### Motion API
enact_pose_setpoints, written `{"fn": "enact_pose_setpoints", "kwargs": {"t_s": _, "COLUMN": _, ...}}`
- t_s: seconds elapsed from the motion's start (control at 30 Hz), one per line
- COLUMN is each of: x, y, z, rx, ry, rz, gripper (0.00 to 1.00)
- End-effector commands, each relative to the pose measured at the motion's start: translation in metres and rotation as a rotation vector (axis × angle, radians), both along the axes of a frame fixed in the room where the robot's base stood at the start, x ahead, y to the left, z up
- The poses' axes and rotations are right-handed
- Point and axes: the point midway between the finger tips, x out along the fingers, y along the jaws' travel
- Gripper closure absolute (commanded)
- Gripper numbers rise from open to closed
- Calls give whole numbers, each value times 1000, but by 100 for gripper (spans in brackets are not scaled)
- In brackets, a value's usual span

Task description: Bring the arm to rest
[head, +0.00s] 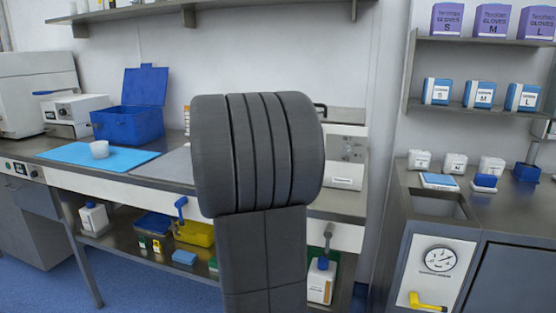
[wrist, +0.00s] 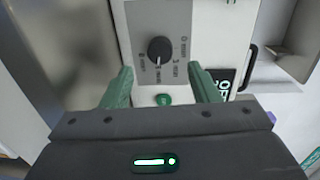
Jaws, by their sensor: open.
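My gripper (wrist: 160,69) shows in the wrist view with its two green fingers apart and nothing between them. Beyond the fingers is a grey control panel with a black knob (wrist: 160,49) and a green button (wrist: 164,99) on a white device (wrist: 215,25). I cannot tell whether the fingers touch the device. In the head view my grey arm link stands upright in the middle and hides part of the bench. My gripper is hidden in that view.
The bench (head: 335,201) carries a blue box (head: 130,110), a blue mat (head: 75,153) with a white cup (head: 99,149), and a white device (head: 346,165) partly behind my arm. A wall shelf (head: 225,7) hangs above. A sink counter (head: 510,208) stands at right.

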Motion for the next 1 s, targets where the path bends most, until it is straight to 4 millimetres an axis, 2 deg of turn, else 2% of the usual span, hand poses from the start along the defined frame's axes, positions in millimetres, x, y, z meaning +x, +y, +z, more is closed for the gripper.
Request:
{"fn": "enact_pose_setpoints", "kwargs": {"t_s": 0.2, "x": 37, "y": -12, "z": -3, "rx": 0, "ry": 1, "rz": -2, "gripper": 45}}
{"fn": "enact_pose_setpoints", "kwargs": {"t_s": 0.4, "x": 54, "y": -17, "z": -4, "rx": 0, "ry": 0, "rz": 0, "gripper": 45}}
{"fn": "enact_pose_setpoints", "kwargs": {"t_s": 0.83, "x": 54, "y": -17, "z": -3, "rx": -18, "ry": 6, "rz": 0, "gripper": 45}}
{"fn": "enact_pose_setpoints", "kwargs": {"t_s": 1.0, "x": 45, "y": -14, "z": -3, "rx": -4, "ry": 2, "rz": 1, "gripper": 45}}
